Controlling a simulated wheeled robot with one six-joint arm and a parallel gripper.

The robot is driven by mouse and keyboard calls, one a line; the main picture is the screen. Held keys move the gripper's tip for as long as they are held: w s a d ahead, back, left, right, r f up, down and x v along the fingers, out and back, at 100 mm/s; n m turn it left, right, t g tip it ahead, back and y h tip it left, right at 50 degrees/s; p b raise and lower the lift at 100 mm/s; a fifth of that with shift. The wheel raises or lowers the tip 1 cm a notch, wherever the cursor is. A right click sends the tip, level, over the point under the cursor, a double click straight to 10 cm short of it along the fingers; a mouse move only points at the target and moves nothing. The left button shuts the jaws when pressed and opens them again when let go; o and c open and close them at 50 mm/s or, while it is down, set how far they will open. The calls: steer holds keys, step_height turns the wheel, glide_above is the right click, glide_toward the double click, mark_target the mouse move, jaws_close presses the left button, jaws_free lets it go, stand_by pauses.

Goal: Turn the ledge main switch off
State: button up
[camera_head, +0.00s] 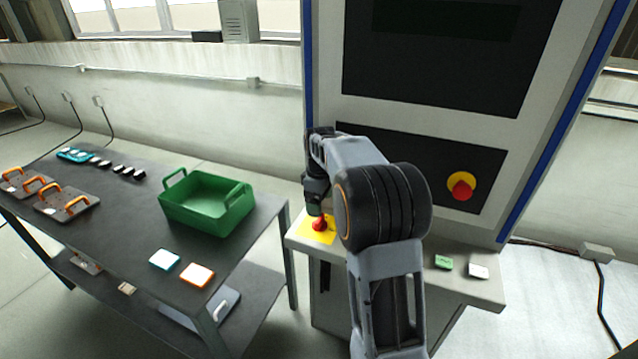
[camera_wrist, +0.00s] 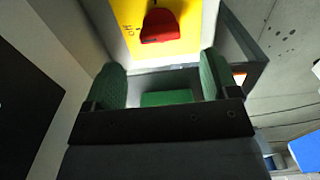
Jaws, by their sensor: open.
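The ledge main switch is a red knob (camera_head: 319,223) on a yellow plate (camera_head: 309,234), at the left end of the grey ledge (camera_head: 470,285) in front of the machine. In the wrist view the red knob (camera_wrist: 160,26) sits on the yellow plate (camera_wrist: 128,14), just beyond my fingertips. My gripper (camera_wrist: 160,75) is open, with a green pad on each finger and nothing between them. The knob lies ahead of the gap between the fingers, apart from both. In the head view my arm hides part of the ledge, and the fingers are hard to make out.
A red emergency button (camera_head: 461,187) on a yellow ring is on the machine's black panel. A green block (camera_head: 443,262) and a white block (camera_head: 478,271) lie on the ledge's right part. A dark table with a green crate (camera_head: 205,216) stands left.

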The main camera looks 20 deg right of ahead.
step_height(320, 180, up, 8)
steer(key=shift+f, duration=0.15)
stand_by(0.6)
steer(key=s+a+f+m+t, duration=0.2)
steer(key=s+a+m, duration=0.2)
steer(key=s, duration=0.7)
steer(key=s+a+f+m+t, duration=0.2)
steer(key=s+a, duration=0.5)
steer(key=s, duration=0.4)
steer(key=f+m, duration=0.1)
steer(key=m, duration=0.1)
steer(key=shift+f+m, duration=0.3)
steer(key=shift+m, duration=0.1)
